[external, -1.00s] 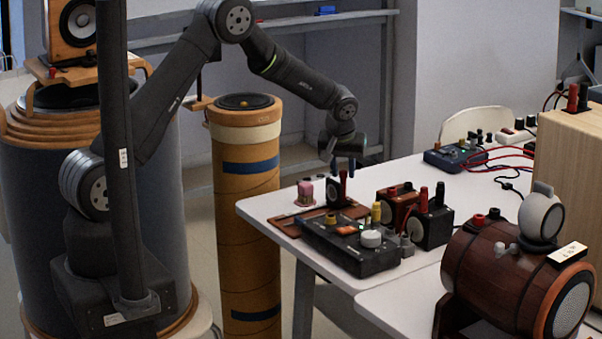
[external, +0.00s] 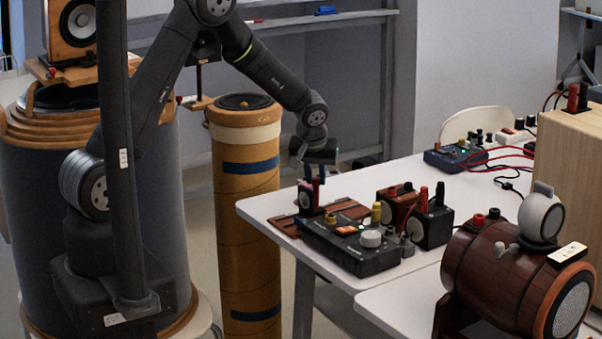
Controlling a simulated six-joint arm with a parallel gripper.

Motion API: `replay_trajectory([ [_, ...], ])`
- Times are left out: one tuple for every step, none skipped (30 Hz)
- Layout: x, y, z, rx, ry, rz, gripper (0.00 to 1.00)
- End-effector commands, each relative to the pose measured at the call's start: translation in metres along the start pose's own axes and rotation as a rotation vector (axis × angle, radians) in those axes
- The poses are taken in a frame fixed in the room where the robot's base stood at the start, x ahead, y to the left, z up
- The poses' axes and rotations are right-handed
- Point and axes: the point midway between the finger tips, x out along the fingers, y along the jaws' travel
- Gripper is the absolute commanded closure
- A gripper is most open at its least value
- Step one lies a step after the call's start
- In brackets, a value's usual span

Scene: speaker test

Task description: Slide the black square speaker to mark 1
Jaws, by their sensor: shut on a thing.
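A small black square speaker (external: 305,199) with a round pale cone and a red post on top stands at the left end of the white table. My gripper (external: 316,178) is over it, fingers pointing down and closed on its upper part. The speaker looks upright, at the left part of a flat brown board (external: 350,209). I cannot tell whether its base touches the board. No number for mark 1 is readable; the speaker and the black control box hide part of the board.
A black control box (external: 350,247) with knobs stands just in front of the board. A brown speaker (external: 397,204) and another black speaker (external: 434,229) stand to the right. A wooden barrel speaker (external: 487,265) is at front right. The white table (external: 420,180) is clear behind the board.

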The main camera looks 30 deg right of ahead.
Motion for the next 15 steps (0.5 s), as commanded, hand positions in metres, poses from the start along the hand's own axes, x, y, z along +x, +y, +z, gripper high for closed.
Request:
replay_trajectory([
  [-0.004, -0.008, 0.006, 0.0, 0.001, -0.001, 1.0],
  [-0.006, -0.012, 0.009, 0.0, 0.001, -0.001, 1.0],
  [-0.007, -0.017, 0.014, -0.001, 0.001, -0.001, 1.0],
  [-0.008, -0.02, 0.017, -0.001, 0.001, 0.0, 1.0],
  [-0.009, -0.022, 0.019, -0.001, 0.001, 0.0, 1.0],
  [-0.01, -0.025, 0.022, 0.0, 0.002, 0.0, 1.0],
  [-0.011, -0.027, 0.024, 0.0, 0.001, 0.0, 1.0],
  [-0.011, -0.028, 0.025, 0.0, 0.001, 0.0, 1.0],
  [-0.012, -0.029, 0.026, 0.0, 0.001, 0.0, 1.0],
  [-0.012, -0.03, 0.026, 0.0, 0.001, 0.0, 1.0],
  [-0.012, -0.03, 0.027, 0.0, 0.001, 0.0, 1.0],
  [-0.012, -0.03, 0.027, 0.0, 0.0, -0.001, 1.0],
  [-0.012, -0.03, 0.027, 0.0, 0.0, -0.001, 1.0],
  [-0.012, -0.03, 0.027, 0.0, 0.0, -0.002, 1.0],
  [-0.012, -0.031, 0.028, 0.0, -0.001, -0.002, 1.0],
])
